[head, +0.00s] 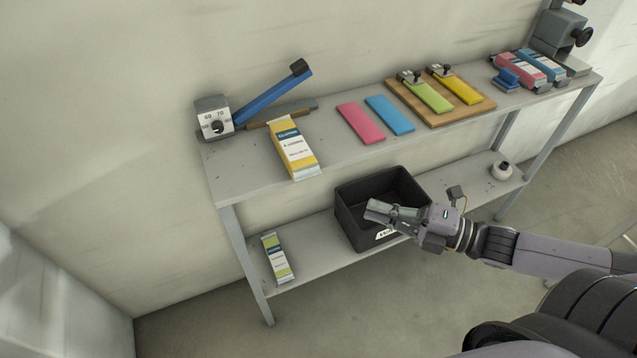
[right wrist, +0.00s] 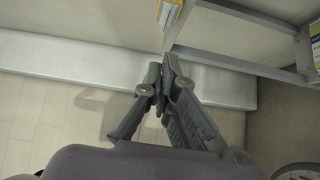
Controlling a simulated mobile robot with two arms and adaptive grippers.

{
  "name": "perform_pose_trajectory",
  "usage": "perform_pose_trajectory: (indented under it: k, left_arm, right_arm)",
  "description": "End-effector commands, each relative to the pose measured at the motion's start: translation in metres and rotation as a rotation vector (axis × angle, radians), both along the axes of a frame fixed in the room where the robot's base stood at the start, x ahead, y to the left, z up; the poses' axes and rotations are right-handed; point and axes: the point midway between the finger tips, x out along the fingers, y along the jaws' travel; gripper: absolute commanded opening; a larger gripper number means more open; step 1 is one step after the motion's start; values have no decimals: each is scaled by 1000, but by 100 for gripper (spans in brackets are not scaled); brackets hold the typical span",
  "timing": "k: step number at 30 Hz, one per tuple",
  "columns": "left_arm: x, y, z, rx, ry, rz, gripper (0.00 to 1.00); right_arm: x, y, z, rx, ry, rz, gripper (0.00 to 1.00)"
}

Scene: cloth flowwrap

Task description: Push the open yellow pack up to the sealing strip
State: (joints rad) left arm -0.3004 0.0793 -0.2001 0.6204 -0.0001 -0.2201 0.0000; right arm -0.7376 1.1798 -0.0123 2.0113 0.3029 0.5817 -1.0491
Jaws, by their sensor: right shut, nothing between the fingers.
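The yellow pack (head: 293,149) lies on the table top at the left, with a blue and white label. Its far end is close to the sealing strip (head: 281,114) of the sealer; I cannot tell whether they touch. The sealer's blue lever (head: 273,91) is raised. My right gripper (head: 370,209) is shut and empty, in front of the table and to the right of the pack, over the black bin in the picture. In the right wrist view its fingers (right wrist: 160,75) are closed together. My left gripper is out of view.
A dial box (head: 213,115) stands at the sealer's left. Pink (head: 360,123) and blue (head: 390,115) cloths lie right of the pack. A board (head: 467,112) carries green and yellow cloths with clips. A black bin (head: 345,218) and a green pack (head: 277,258) are on the lower shelf.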

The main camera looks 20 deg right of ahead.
Motion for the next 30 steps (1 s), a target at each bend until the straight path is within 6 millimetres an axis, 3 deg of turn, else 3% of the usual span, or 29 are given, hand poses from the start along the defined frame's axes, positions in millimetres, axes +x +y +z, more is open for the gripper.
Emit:
perform_pose_trajectory:
  k: [5,30]
  left_arm:
    - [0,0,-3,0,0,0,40]
    - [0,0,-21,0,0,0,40]
  right_arm:
    - [-2,14,10,0,-29,38,0]
    - [55,71,11,2,-30,32,0]
